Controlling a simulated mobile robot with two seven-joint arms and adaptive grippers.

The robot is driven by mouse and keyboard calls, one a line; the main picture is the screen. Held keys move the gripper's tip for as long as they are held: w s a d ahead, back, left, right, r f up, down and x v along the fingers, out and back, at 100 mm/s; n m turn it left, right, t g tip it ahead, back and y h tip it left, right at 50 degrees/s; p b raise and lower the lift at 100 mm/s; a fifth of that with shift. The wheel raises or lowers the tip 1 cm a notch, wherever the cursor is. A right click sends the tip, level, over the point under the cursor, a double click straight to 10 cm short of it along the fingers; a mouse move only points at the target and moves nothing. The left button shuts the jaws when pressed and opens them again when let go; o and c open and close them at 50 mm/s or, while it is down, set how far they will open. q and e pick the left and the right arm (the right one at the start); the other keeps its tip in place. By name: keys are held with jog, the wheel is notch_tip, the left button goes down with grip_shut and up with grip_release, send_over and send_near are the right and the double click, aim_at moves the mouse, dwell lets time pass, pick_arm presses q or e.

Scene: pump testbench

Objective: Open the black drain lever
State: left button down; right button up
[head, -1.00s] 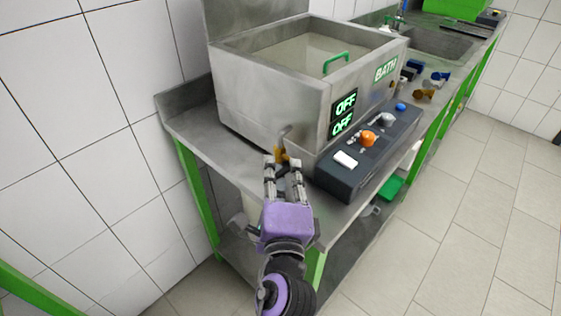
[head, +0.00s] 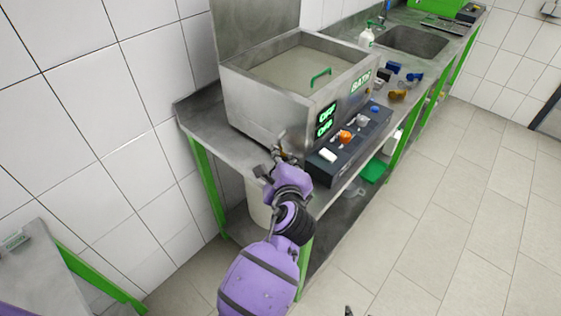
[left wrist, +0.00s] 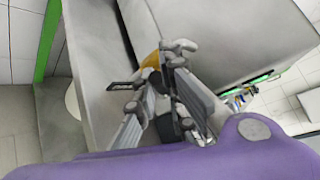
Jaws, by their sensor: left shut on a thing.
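The steel bath tank (head: 262,102) stands on the bench, with a drain valve (head: 282,142) low at its front left corner. In the left wrist view the valve has a brass-coloured body (left wrist: 152,60) and a grey spout (left wrist: 182,45). My left gripper (head: 280,160) is at the valve, its fingers (left wrist: 163,80) shut on the black drain lever (left wrist: 122,86), whose end sticks out to the left. The fingers hide most of the lever. A small dark tip at the bottom edge of the head view seems to be my right gripper (head: 348,311).
A dark control box (head: 350,138) with knobs sits right of my left gripper. Two displays on the bath read OFF. A pale bucket (head: 258,205) stands below the bench (head: 195,110). The floor to the right is clear.

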pick_arm(q)
jog(key=shift+a+f, duration=0.1)
jog(key=shift+f, duration=0.15)
jog(key=c, duration=1.9)
grip_release()
jog(key=shift+o, duration=0.2)
jog(key=shift+r, duration=0.1)
jog(key=shift+r, duration=0.1)
jog(key=v, duration=0.7)
jog(key=shift+s, duration=0.25)
jog(key=shift+o, duration=0.2)
jog(key=shift+r, duration=0.1)
